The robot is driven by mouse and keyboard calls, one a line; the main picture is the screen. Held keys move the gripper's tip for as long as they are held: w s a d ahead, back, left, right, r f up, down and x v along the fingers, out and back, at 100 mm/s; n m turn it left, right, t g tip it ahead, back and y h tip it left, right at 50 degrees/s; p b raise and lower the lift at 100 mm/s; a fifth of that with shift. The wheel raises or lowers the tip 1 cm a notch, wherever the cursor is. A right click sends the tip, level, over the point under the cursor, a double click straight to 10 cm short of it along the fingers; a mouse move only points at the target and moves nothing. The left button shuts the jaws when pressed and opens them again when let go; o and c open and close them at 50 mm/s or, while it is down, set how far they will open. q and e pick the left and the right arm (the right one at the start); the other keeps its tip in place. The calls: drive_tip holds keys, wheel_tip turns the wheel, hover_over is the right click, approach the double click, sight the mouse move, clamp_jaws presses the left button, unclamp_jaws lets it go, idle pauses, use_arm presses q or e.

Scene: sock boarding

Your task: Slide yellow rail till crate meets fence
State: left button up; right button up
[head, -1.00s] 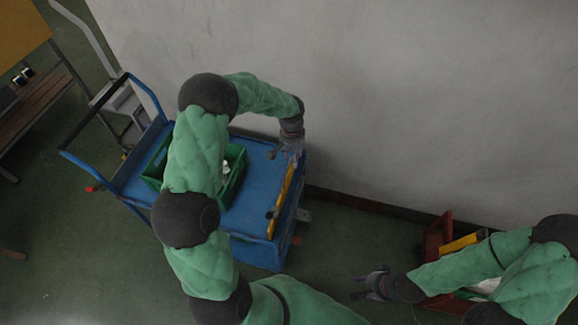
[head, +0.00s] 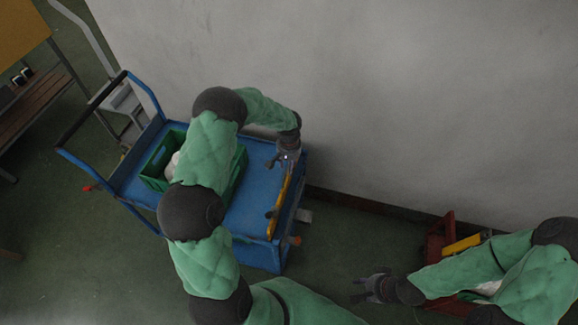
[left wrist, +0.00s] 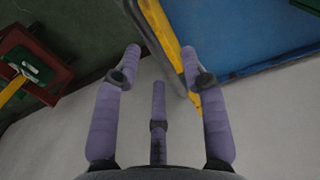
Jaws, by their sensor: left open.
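In the head view a blue cart (head: 262,200) stands by the wall, with a green crate (head: 155,177) on its deck, partly hidden by my left arm. A white item lies in the crate. The yellow rail (head: 275,222) runs along the cart's right end. My left gripper (head: 284,160) is open at the rail's far end. In the left wrist view the rail (left wrist: 166,28) passes behind and between the spread fingers (left wrist: 162,58), close to the right one; contact is unclear. My right gripper (head: 362,287) is open and empty, over the floor. I cannot make out which part is the fence.
A red container (head: 440,235) with a yellow bar (head: 462,243) stands at the right by the wall, partly behind my right arm. The cart's push handle (head: 92,110) rises at its left end. Green floor lies clear between cart and red container.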

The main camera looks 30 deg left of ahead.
use_arm(q)
drive_tip(key=shift+f, duration=0.15)
clamp_jaws()
